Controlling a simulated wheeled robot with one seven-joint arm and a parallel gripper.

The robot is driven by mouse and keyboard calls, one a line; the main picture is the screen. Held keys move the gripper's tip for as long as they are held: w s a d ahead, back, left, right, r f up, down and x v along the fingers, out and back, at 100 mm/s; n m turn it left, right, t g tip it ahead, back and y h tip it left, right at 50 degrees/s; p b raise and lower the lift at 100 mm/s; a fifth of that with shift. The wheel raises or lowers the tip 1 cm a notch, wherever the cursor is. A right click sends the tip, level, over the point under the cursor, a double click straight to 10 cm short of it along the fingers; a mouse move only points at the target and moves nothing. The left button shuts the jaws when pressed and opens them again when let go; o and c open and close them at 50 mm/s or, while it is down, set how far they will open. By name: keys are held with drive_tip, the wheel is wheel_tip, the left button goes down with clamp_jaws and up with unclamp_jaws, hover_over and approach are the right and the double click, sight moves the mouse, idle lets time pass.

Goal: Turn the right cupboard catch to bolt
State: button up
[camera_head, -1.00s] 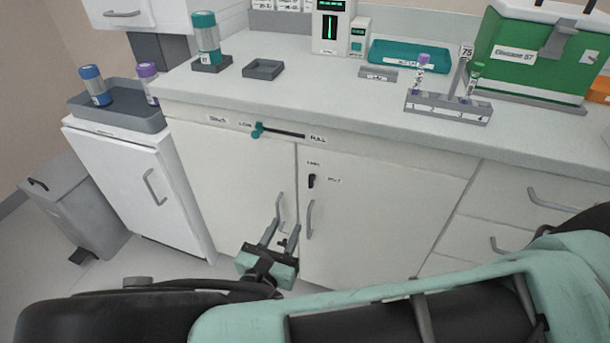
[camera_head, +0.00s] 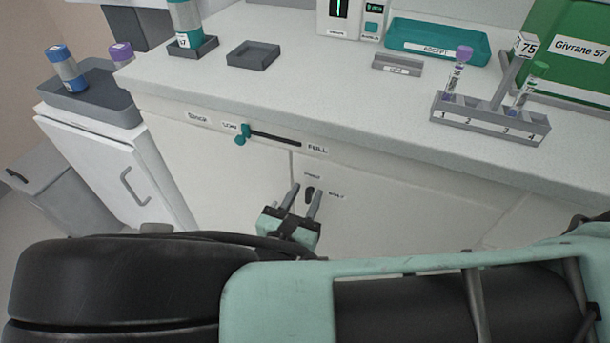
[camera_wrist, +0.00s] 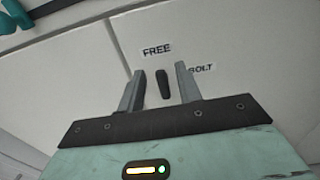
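The right cupboard catch (camera_head: 309,194) is a small dark knob on the right cupboard door (camera_head: 385,205). In the wrist view the catch (camera_wrist: 163,84) stands upright, pointing at the FREE label (camera_wrist: 156,50) above it. The BOLT label (camera_wrist: 201,69) is to its right, partly covered by a finger. My gripper (camera_head: 305,198) is open, with one finger on each side of the catch. In the wrist view a gap shows between the catch and each finger of my gripper (camera_wrist: 158,88). I cannot tell how deep the fingers reach around it.
A teal slider (camera_head: 242,134) sits at the left of its slot under the worktop edge, beside LOW. On the worktop (camera_head: 330,95) stand a tube rack (camera_head: 490,120), a teal tray (camera_head: 440,40) and a small grey tray (camera_head: 253,55). A white cabinet (camera_head: 115,170) stands left.

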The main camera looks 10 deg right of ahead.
clamp_jaws()
drive_tip(key=n+p, duration=0.2)
drive_tip(key=shift+w+a+r+n+p, duration=0.1)
drive_tip(key=shift+a+r+n+p, duration=0.1)
drive_tip(key=shift+n+p, duration=0.15)
drive_tip(key=n, duration=0.1)
drive_tip(key=n+p, duration=0.2)
drive_tip(key=shift+w+a+f+n, duration=0.15)
drive_tip(key=shift+a+f+n, duration=0.05)
drive_tip(key=shift+a+n, duration=0.05)
drive_tip(key=n, duration=0.2)
drive_tip(key=n+p, duration=0.1)
drive_tip(key=n, duration=0.1)
drive_tip(key=f+n, duration=0.1)
drive_tip(key=n, duration=0.1)
drive_tip(key=shift+w+a+p, duration=0.2)
drive_tip(key=shift+a+p, duration=0.1)
drive_tip(key=shift+p, duration=0.05)
drive_tip(key=n, duration=0.2)
drive_tip(key=f+n, duration=0.1)
drive_tip(key=n, duration=0.2)
drive_tip(key=shift+a+n, duration=0.1)
drive_tip(key=shift+n, duration=0.2)
